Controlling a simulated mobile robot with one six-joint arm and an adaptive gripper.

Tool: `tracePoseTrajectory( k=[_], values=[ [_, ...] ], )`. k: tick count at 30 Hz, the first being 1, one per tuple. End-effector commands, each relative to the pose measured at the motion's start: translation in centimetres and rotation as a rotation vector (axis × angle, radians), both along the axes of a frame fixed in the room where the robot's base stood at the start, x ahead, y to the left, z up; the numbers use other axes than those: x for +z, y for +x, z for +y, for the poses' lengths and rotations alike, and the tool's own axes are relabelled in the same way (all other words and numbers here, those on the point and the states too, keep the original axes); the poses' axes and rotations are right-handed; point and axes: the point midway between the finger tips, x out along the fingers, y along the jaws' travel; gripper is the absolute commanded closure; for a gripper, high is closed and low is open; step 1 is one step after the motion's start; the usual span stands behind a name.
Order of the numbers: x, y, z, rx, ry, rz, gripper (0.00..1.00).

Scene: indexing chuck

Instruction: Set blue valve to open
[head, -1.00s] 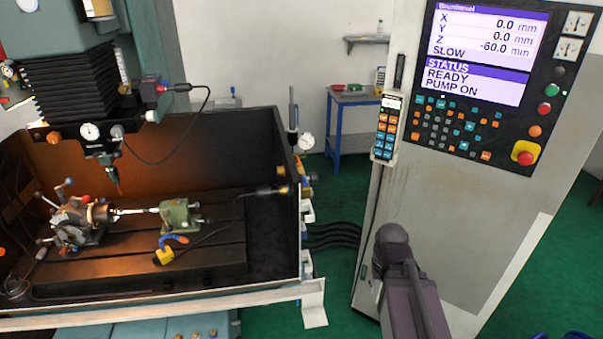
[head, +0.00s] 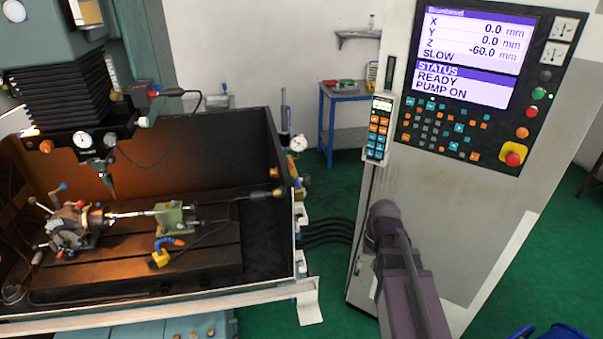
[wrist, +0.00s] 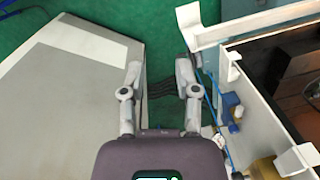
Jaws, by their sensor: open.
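My gripper (wrist: 158,72) shows in the wrist view, with its two fingers spread apart and nothing between them. Blue fittings (wrist: 231,100) sit on the outer side wall of the machine enclosure, to the right of my gripper and apart from it. They are small, and I cannot tell for certain which is the blue valve or how its handle is turned. In the head view, small fittings (head: 299,188) show on the enclosure's right side, too small to make out. My gripper is out of sight in the head view.
The enclosure's pale front rim (head: 150,310) and corner bracket (head: 309,302) stick out at left. The control cabinet (head: 450,210) stands at right. Black hoses (head: 328,232) cross the gap between them above green floor. A blue workbench (head: 345,105) stands behind.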

Motion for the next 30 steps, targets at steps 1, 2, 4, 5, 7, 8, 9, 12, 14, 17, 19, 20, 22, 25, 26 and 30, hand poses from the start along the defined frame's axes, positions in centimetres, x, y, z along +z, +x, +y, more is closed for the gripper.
tracePoseTrajectory(
  k=[1, 2, 4, 5, 7, 8, 9, 12, 14, 17, 19, 20, 22, 25, 26, 30],
  values=[
    [2.0, 1.8, 0.5, 0.009, 0.020, 0.004, 0.59],
    [2.6, 2.5, 0.9, 0.014, 0.033, 0.006, 0.59],
    [4.2, 4.1, 1.7, 0.030, 0.065, 0.012, 0.59],
    [4.8, 4.8, 2.1, 0.037, 0.079, 0.014, 0.59],
    [6.4, 6.4, 2.9, 0.051, 0.112, 0.020, 0.59],
    [7.0, 7.1, 3.3, 0.058, 0.126, 0.022, 0.59],
    [7.9, 8.0, 3.8, 0.067, 0.145, 0.024, 0.59],
    [10.1, 10.3, 5.1, 0.090, 0.192, 0.031, 0.59],
    [11.4, 11.7, 5.9, 0.102, 0.221, 0.035, 0.59],
    [13.7, 14.0, 7.1, 0.125, 0.268, 0.041, 0.59],
    [15.3, 15.6, 8.0, 0.140, 0.301, 0.045, 0.59],
    [16.0, 16.2, 8.4, 0.147, 0.316, 0.047, 0.59],
    [17.7, 17.8, 9.3, 0.162, 0.349, 0.049, 0.59],
    [19.8, 19.8, 10.5, 0.184, 0.393, 0.054, 0.59],
    [20.4, 20.4, 10.9, 0.190, 0.406, 0.056, 0.59],
    [22.5, 22.4, 12.2, 0.214, 0.453, 0.060, 0.59]
  ],
)
